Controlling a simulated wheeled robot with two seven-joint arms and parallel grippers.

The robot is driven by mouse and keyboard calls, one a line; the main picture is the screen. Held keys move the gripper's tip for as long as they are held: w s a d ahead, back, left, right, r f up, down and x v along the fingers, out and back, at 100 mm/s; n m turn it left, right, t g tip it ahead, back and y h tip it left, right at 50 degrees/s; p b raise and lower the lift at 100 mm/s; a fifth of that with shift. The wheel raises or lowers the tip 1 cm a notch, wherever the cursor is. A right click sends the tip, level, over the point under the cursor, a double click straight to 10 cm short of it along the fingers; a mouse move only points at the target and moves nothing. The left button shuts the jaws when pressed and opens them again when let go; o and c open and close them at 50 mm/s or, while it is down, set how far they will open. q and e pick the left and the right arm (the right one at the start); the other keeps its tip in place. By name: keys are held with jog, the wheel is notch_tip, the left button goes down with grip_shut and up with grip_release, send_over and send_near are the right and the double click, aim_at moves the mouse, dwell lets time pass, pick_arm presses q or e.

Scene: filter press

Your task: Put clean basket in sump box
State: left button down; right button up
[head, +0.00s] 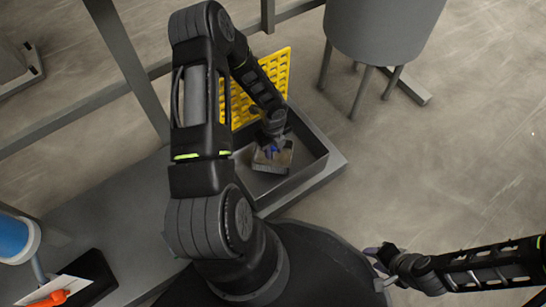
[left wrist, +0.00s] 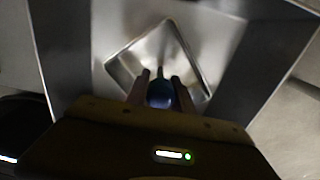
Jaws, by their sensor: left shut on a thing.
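The basket (head: 284,160) is a small square metal tray with a blue handle. It is inside the dark grey sump box (head: 318,152) in the head view. My left gripper (head: 271,147) reaches down into the box and is shut on the blue handle. In the left wrist view the handle (left wrist: 160,95) sits between the two fingers, and the basket's square rim (left wrist: 193,55) lies turned against the box walls. I cannot tell whether the basket rests on the box floor. My right gripper (head: 376,260) is at the lower right, away from the box; its jaw opening is unclear.
A yellow perforated panel (head: 277,72) stands behind the box. A grey round vessel on legs (head: 385,30) is at the top right. The bench (head: 115,200) holds a blue container (head: 15,238) and an orange-handled tool (head: 50,298) at left. Open floor lies to the right.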

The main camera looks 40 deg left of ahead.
aim_at(273, 159)
pick_arm(q)
jog(key=shift+r, duration=0.1)
jog(key=shift+f+b, duration=0.9)
jog(key=shift+f, duration=0.95)
jog(key=shift+f, duration=0.15)
jog(key=c, duration=1.1)
grip_release()
notch_tip(273, 159, up, 12)
jog(key=p, duration=0.5)
